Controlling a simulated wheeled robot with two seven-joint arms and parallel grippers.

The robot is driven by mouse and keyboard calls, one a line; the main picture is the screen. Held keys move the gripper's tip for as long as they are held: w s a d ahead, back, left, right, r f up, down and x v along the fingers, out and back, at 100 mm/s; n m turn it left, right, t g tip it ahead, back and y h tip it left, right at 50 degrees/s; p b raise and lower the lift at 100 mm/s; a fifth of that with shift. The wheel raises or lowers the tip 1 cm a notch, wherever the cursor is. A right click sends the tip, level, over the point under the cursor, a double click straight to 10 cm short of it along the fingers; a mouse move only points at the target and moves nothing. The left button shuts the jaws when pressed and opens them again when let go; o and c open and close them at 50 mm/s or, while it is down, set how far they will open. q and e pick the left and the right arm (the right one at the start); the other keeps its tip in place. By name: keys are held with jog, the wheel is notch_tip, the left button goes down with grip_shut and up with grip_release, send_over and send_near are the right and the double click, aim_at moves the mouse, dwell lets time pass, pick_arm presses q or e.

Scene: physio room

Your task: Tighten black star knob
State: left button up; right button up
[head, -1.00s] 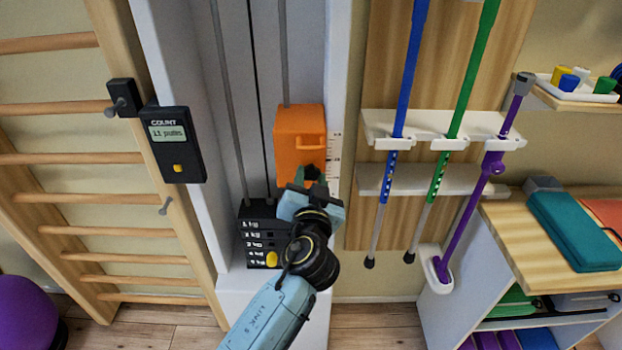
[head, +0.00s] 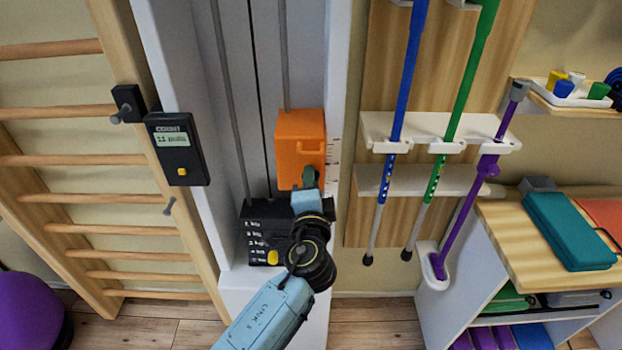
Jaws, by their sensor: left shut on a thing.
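An orange carriage block (head: 299,142) sits on the rails of the white column, with a slot-like handle on its front. My left gripper (head: 309,180) comes up from below and is shut at the lower right of the block. The black star knob is there, between the fingers, and is almost wholly hidden by them. The gripper is seen nearly edge-on. My right gripper is not in view.
A black weight stack with a yellow pin (head: 272,257) is just left of my wrist. A black counter (head: 176,149) hangs left of the column. Wooden wall bars are at the left. Blue (head: 400,95) and green canes hang at the right, beside a shelf.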

pick_arm(q)
jog(key=shift+n+p, duration=9.05)
jog(key=shift+n, duration=6.05)
jog(key=o, duration=1)
jog(key=shift+c, duration=0.2)
jog(key=shift+s, duration=0.1)
